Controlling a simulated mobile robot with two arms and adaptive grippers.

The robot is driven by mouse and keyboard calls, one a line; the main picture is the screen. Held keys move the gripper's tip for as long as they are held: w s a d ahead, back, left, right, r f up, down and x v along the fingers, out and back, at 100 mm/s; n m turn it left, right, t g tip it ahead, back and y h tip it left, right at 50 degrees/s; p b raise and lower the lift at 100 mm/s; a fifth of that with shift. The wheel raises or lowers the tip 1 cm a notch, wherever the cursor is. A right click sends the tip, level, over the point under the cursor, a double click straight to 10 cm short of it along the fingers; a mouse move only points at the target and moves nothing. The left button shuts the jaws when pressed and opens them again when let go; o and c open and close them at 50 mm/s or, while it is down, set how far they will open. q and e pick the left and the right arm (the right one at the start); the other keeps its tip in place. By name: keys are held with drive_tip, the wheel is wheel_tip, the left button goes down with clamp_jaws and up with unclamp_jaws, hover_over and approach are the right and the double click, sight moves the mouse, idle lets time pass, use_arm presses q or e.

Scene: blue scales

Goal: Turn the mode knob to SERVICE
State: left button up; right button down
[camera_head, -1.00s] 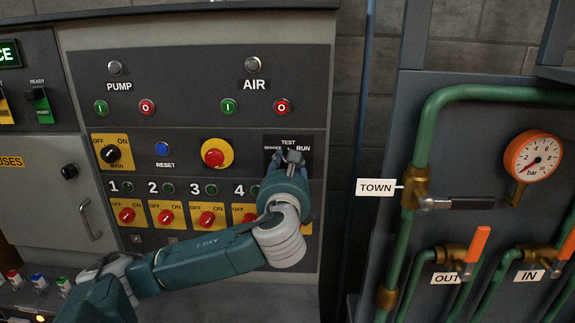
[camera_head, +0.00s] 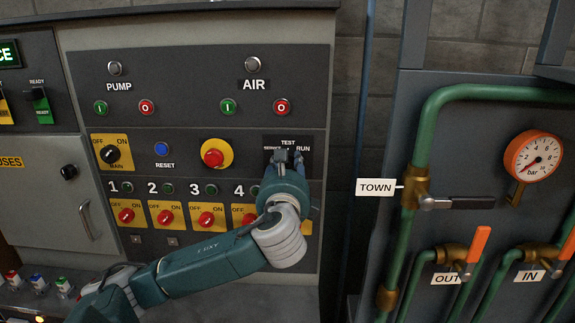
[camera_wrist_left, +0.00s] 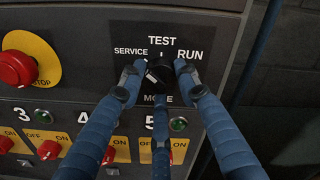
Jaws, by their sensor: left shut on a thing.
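The black mode knob (camera_wrist_left: 159,68) sits on a dark plate (camera_wrist_left: 195,35) lettered SERVICE at left, TEST at top, RUN at right and MODE below. My left gripper shows in the wrist view (camera_wrist_left: 159,74) with its blue fingers around the knob, one on each side and one from below. It is shut on the knob. In the head view my left gripper (camera_head: 288,158) covers most of the knob and part of the SERVICE lettering. The knob's exact pointer direction is hard to tell. My right gripper is not in view.
A red stop button (camera_head: 213,158) on a yellow disc is left of the knob. A row of red OFF/ON switches (camera_head: 165,215) lies below. Pipes with the TOWN valve lever (camera_head: 458,203) stand to the right, past a gap.

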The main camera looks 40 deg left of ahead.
use_arm(q)
drive_tip(key=o, duration=1.1)
drive_tip(key=shift+r, duration=0.2)
drive_tip(key=shift+o, duration=0.2)
drive_tip(key=shift+s+d+f, duration=0.15)
drive_tip(key=shift+s, duration=0.05)
drive_tip(key=v, duration=0.7)
